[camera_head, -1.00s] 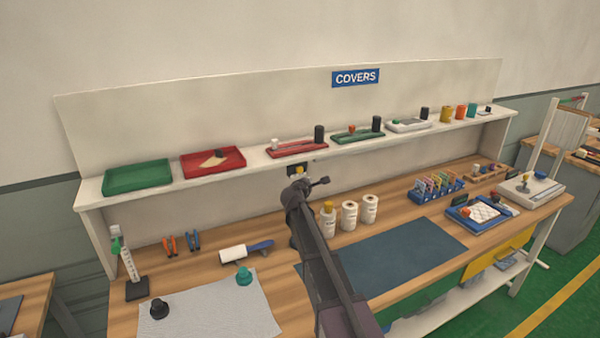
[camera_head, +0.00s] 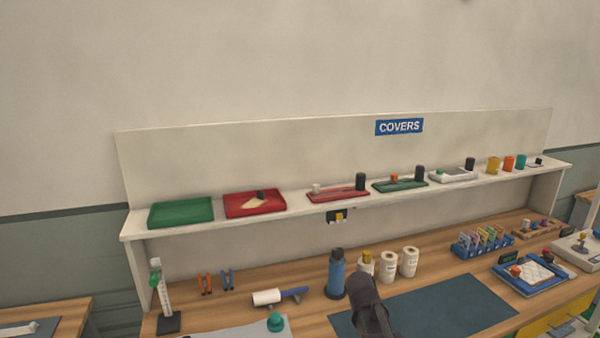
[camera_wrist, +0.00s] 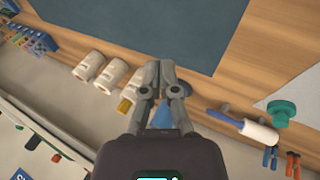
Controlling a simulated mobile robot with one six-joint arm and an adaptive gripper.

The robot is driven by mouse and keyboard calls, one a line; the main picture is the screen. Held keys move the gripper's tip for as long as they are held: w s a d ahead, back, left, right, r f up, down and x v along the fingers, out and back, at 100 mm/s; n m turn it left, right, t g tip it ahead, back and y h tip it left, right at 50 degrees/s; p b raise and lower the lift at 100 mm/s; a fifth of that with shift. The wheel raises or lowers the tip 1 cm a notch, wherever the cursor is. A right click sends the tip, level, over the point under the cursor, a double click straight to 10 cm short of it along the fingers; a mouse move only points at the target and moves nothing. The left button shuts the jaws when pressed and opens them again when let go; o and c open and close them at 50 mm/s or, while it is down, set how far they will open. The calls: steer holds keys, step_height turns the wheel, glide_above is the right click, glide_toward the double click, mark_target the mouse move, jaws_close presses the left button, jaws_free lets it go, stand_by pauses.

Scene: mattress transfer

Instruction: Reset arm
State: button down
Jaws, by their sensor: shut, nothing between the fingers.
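My gripper (camera_wrist: 167,80) points down over the workbench in the wrist view, its two fingers close together with nothing held. In the head view only a dark part of my arm shows at the bottom centre, in front of the bench; the fingertips are hidden there. The bench top (camera_head: 235,317) is wood, with a dark blue mat (camera_head: 450,308) on it. A blue bottle (camera_head: 336,275) with a dark top stands left of my arm; it shows partly behind the fingers in the wrist view (camera_wrist: 162,117).
Several white rolls or bottles (camera_head: 409,262) stand behind my arm. A white roller with a blue handle (camera_head: 268,297) lies to the left. The upper shelf (camera_head: 290,208) carries green and red trays. A rack (camera_head: 483,242) stands right. The mat is clear.

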steer(key=s+a+f+m+g+y, duration=0.1)
steer(key=s+a+m+g+y, duration=0.1)
steer(key=s, duration=0.5)
steer(key=s+a+f+m+g+y, duration=0.1)
steer(key=s+a+m+y, duration=0.1)
steer(key=s, duration=0.5)
steer(key=shift+s+a+m+g, duration=0.25)
steer(key=shift+s+m+g, duration=0.05)
steer(key=shift+s+g, duration=0.1)
steer(key=shift+f, duration=0.1)
